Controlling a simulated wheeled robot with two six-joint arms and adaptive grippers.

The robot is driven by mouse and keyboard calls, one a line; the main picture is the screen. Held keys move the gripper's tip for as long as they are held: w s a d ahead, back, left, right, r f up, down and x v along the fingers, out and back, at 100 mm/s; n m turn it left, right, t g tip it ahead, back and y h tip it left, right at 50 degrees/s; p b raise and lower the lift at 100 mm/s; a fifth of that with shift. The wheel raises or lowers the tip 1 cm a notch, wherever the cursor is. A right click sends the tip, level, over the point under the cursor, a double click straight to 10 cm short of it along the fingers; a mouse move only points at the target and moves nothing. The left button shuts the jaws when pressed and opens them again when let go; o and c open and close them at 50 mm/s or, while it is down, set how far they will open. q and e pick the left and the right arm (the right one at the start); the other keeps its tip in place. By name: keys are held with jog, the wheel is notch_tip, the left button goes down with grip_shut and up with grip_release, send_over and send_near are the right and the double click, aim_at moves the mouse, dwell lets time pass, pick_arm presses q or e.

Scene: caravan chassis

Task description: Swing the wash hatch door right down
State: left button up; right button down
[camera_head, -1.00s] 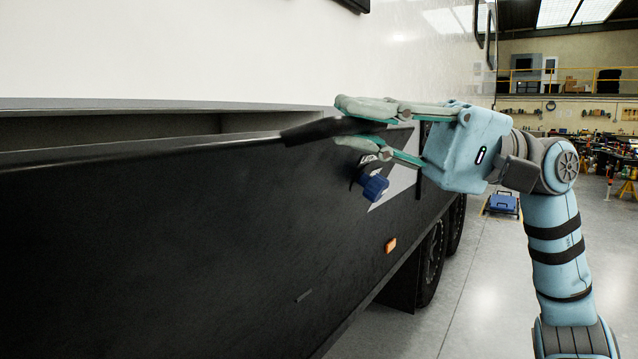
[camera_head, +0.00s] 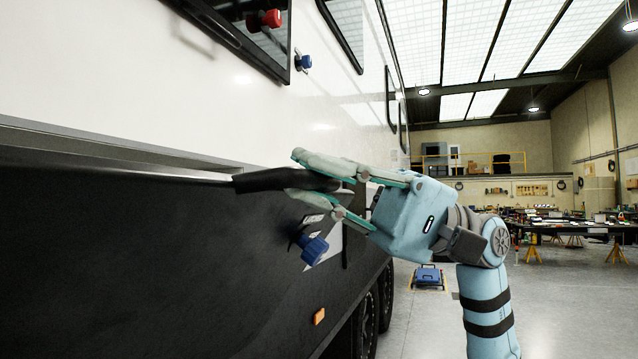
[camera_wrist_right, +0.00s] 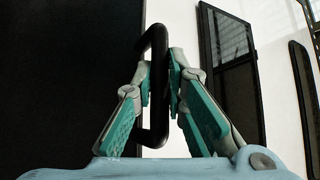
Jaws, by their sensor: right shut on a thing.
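The black hatch door (camera_head: 130,260) fills the lower left of the head view, with a narrow gap along its top edge. Its black handle (camera_head: 262,181) sticks out at the upper right end. My right gripper (camera_head: 312,178) is shut on this handle, with fingers above and below it. In the right wrist view the handle (camera_wrist_right: 158,120) is a dark bracket between the teal-padded fingers (camera_wrist_right: 160,82). The dark door panel (camera_wrist_right: 70,80) lies to its left. The door's lower edge is out of view. My left gripper is not in view.
A blue knob (camera_head: 313,250) and an orange marker lamp (camera_head: 319,316) sit below the handle. The white caravan wall (camera_head: 230,105) rises above, with a window, a red knob (camera_head: 265,19) and another blue knob (camera_head: 303,62). Open floor (camera_head: 560,310) lies to the right.

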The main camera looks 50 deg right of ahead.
jog(key=c, duration=1.6)
grip_release()
jog(key=shift+d+f, duration=0.15)
jog(key=shift+d, duration=0.1)
jog(key=s+d, duration=0.4)
jog(key=d, duration=0.7)
jog(key=shift+s+d, duration=0.2)
jog(key=shift+d, duration=0.2)
